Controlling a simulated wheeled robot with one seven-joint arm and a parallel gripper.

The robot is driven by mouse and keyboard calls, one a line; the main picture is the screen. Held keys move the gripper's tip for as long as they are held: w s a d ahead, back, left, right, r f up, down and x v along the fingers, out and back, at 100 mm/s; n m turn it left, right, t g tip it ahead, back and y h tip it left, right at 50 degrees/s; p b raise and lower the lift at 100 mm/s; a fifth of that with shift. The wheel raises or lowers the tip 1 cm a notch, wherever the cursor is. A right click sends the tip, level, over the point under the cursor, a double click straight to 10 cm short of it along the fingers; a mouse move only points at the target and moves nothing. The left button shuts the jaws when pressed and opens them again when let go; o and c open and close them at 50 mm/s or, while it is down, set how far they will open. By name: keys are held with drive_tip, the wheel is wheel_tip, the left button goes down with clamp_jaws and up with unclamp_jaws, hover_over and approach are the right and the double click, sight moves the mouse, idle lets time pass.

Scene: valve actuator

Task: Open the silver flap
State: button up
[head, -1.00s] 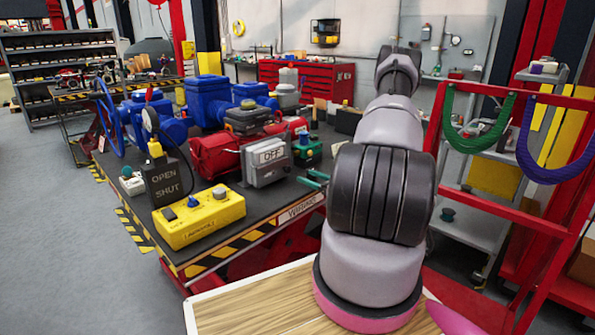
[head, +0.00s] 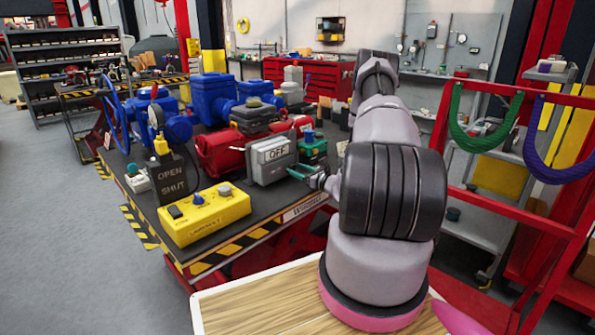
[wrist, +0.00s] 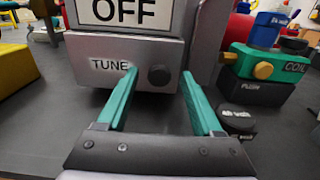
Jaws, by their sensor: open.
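The silver-grey box (head: 268,161) with an "OFF" plate stands on the dark bench top in the head view. In the wrist view its silver front panel (wrist: 110,83), labelled "TUNE", with a dark round knob (wrist: 159,75), sits below the "OFF" plate (wrist: 128,12). The panel looks closed. My gripper (wrist: 160,74) has two green fingers, spread apart and empty, pointing at this panel with the knob between their tips. Whether the tips touch the panel cannot be told. In the head view my gripper (head: 301,173) is at the box's right front.
A green block (wrist: 265,65) with a yellow knob, and a dark round part (wrist: 237,118), stand to the right in the wrist view. A yellow control box (head: 205,214) is at the front left. Red (head: 222,148) and blue (head: 215,87) valve bodies stand behind.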

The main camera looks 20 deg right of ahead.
clamp_jaws()
idle(1.4)
